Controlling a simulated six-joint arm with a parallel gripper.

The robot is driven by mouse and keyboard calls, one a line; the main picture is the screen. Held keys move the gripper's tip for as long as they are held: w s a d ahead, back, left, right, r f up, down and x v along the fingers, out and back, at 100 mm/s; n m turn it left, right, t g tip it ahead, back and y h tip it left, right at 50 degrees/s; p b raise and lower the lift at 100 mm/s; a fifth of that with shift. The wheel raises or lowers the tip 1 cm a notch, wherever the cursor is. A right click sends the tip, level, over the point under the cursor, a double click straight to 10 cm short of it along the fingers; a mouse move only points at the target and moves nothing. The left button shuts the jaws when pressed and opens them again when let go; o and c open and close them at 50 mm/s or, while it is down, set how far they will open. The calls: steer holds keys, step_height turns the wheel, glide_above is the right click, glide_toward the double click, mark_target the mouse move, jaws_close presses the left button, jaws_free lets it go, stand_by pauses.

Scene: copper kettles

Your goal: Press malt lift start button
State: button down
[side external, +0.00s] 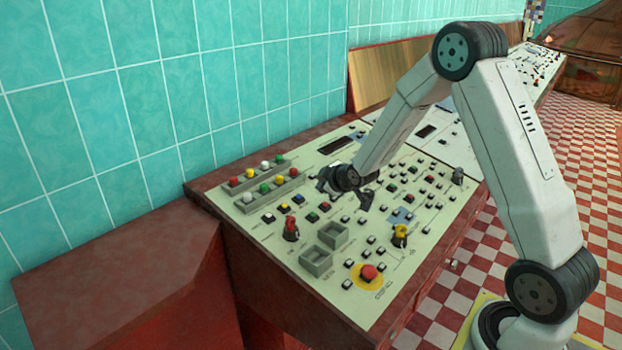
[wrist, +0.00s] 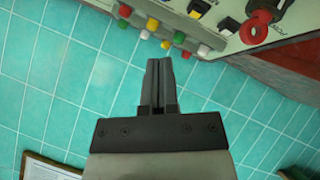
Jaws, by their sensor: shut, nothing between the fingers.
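The control panel (side external: 300,270) is a pale sloping console top with many small square buttons, knobs and lamps. Its labels are too small to read, so I cannot tell which button is malt lift start. My gripper (side external: 364,204) is over the middle of the panel in the side view, and I cannot tell whether it touches anything. In the wrist view my gripper (wrist: 160,62) is shut and empty, its fingers pressed together. Two rows of coloured buttons, one of them yellow (wrist: 152,24), show just beyond the fingertips there.
A red knob (side external: 291,229) and a yellow knob (side external: 400,235) stand up from the panel. A red mushroom button (side external: 369,272) on a yellow disc is near the front edge. Two grey square recesses (side external: 316,262) lie left of it. A teal tiled wall (side external: 150,100) rises behind.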

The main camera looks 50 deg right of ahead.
steer(key=shift+w+d+t, duration=0.3)
steer(key=shift+w+d, duration=0.15)
steer(key=shift+d, duration=0.25)
steer(key=shift+f, duration=0.15)
steer(key=shift+w+f, duration=0.3)
steer(key=shift+f, duration=1.1)
steer(key=shift+w+f, duration=0.3)
steer(key=shift+f, duration=1.1)
steer(key=shift+w+f, duration=0.3)
steer(key=shift+f, duration=1.1)
steer(key=shift+w+f, duration=0.15)
steer(key=shift+f, duration=0.65)
steer(key=shift+r, duration=0.15)
steer(key=shift+s+r, duration=0.2)
steer(key=shift+r, duration=0.4)
steer(key=shift+r, duration=0.15)
steer(key=shift+s+r, duration=0.25)
steer(key=shift+r, duration=0.95)
steer(key=shift+s+r, duration=0.25)
steer(key=shift+r, duration=0.9)
